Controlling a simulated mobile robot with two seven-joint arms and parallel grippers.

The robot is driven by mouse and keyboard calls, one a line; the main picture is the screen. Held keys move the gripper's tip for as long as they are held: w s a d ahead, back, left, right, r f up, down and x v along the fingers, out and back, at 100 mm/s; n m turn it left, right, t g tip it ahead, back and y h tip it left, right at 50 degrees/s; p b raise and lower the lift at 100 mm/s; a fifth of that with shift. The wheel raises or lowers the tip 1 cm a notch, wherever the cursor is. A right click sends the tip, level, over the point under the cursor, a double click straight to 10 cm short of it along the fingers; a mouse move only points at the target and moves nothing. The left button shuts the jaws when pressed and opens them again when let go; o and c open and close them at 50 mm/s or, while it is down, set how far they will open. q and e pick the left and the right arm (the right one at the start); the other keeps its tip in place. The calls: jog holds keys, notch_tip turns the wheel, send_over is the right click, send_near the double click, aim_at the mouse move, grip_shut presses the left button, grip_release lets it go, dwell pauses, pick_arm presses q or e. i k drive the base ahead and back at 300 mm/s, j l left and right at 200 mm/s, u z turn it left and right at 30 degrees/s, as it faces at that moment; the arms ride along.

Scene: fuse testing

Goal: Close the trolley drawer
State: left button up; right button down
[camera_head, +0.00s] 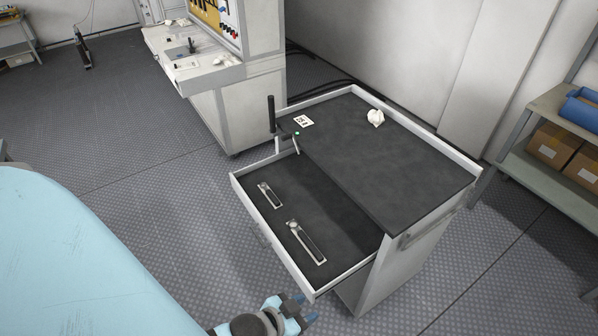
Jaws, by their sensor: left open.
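The trolley (395,155) stands right of centre with a dark top and light rim. Its drawer (273,243) is pulled out towards the lower left, with a dark floor and a light front wall. Two small metal-and-black devices, a smaller one (269,195) and a larger one (307,243), lie inside it. My left gripper (304,308) is at the bottom edge of the view, near the drawer's lower front corner. Its dark blue fingertips are apart, with nothing seen between them. Whether it touches the drawer is unclear. My right gripper is not in view.
A crumpled white item (376,118) and a marked card (303,121) lie on the trolley top. A workbench (205,70) stands behind left. A shelf with boxes (553,146) stands at the right.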

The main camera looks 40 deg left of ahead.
aim_at(349, 240)
jog(key=j+z, duration=0.35)
jog(key=j, duration=0.15)
jog(key=j+z, duration=0.35)
jog(key=j, duration=0.2)
jog(key=j+z, duration=0.15)
jog(key=j, duration=0.2)
jog(key=k+j+z, duration=0.1)
jog(key=j, duration=0.25)
jog(key=k+j+z, duration=0.15)
jog(key=j, duration=0.2)
jog(key=k+j, duration=0.1)
jog(key=j, duration=0.3)
jog(key=k+j, duration=0.1)
jog(key=j, duration=0.35)
jog(key=k+j, duration=0.1)
jog(key=j, duration=0.3)
jog(key=k+j+z, duration=0.1)
jog(key=j, duration=0.3)
jog(key=k+j, duration=0.15)
jog(key=j, duration=0.3)
jog(key=k+j, duration=0.1)
jog(key=j, duration=0.3)
jog(key=k+j, duration=0.1)
jog(key=j, duration=0.3)
jog(key=z, duration=0.05)
